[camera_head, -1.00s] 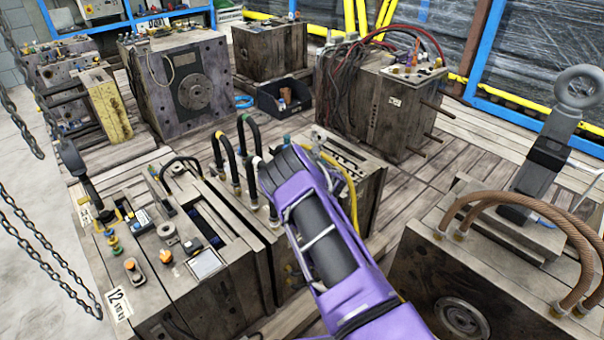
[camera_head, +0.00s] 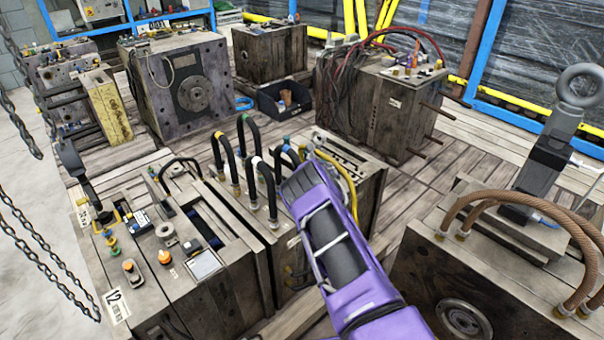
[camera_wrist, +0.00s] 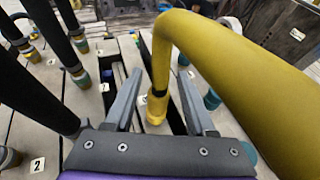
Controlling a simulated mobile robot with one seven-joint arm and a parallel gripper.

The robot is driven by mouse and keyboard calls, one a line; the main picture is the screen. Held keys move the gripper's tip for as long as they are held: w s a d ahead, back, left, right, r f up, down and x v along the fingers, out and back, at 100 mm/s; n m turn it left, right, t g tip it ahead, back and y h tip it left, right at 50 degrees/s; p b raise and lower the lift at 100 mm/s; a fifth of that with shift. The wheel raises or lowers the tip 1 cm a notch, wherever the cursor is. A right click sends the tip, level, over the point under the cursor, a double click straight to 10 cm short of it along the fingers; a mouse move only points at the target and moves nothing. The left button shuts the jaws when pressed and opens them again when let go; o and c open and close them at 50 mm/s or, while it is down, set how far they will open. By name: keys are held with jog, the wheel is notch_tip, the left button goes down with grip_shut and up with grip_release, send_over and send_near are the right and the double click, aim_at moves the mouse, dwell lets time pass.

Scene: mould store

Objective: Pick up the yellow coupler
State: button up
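The yellow coupler (camera_wrist: 156,108) is at the lower end of a thick yellow hose (camera_wrist: 225,65), in the middle of the wrist view. In the head view the yellow hose (camera_head: 351,188) shows beside my purple arm, and the coupler is hidden. My gripper (camera_wrist: 159,76) is open. Its two grey fingers lie to the left and right of the coupler and the hose end, with gaps visible on both sides. The fingers are hidden behind my arm in the head view.
Black hoses (camera_head: 252,170) stand upright left of my arm on the same mould; they also crowd the wrist view's left side (camera_wrist: 45,85). A mould with brown hoses (camera_head: 470,262) and a lifting eye (camera_head: 579,88) stands at right. Chains (camera_head: 45,245) hang at left.

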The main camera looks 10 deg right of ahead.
grip_shut()
jog(key=shift+s+f, duration=0.1)
jog(key=shift+f, duration=0.1)
dwell(1.0)
